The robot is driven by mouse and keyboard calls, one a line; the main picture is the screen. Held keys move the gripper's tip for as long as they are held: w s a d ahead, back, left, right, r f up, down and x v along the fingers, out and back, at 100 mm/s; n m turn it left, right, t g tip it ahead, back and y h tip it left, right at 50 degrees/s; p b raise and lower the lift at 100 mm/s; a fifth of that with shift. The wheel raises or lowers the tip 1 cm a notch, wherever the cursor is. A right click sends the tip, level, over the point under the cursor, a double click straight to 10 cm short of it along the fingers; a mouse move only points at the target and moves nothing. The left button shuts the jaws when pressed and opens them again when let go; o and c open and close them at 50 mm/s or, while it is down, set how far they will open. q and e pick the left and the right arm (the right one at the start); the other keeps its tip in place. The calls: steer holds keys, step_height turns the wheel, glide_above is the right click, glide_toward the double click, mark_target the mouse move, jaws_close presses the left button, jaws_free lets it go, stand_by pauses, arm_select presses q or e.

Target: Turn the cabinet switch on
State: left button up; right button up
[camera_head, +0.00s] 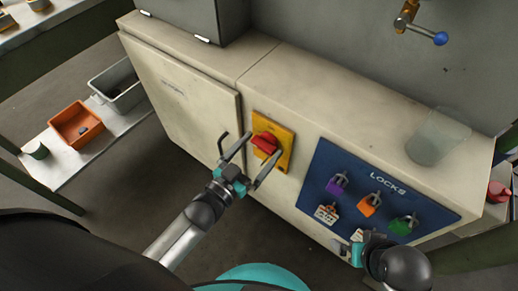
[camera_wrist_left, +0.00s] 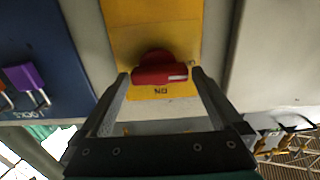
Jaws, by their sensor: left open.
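The cabinet switch is a red handle (camera_head: 264,143) on a yellow plate (camera_head: 287,140) on the cabinet front. In the left wrist view the red handle (camera_wrist_left: 160,75) lies crosswise, with upside-down "ON" lettering beside it on the yellow plate (camera_wrist_left: 150,20). My left gripper (camera_head: 263,146) is open at the switch. In the left wrist view its fingertips (camera_wrist_left: 160,73) stand on either side of the handle's ends; I cannot tell whether they touch it. My right gripper (camera_head: 349,246) is low at the right, below the blue panel, partly hidden by its own arm.
A blue LOCKS panel (camera_head: 330,159) with purple, orange and green padlocks is right of the switch. A cabinet door handle (camera_head: 222,145) is just left. A clear cup (camera_head: 438,136) stands on the cabinet top. Orange (camera_head: 92,138) and grey bins sit on a low shelf at left.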

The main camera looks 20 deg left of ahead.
arm_select(q)
steer(key=c, duration=1.1)
steer(key=shift+c, duration=0.2)
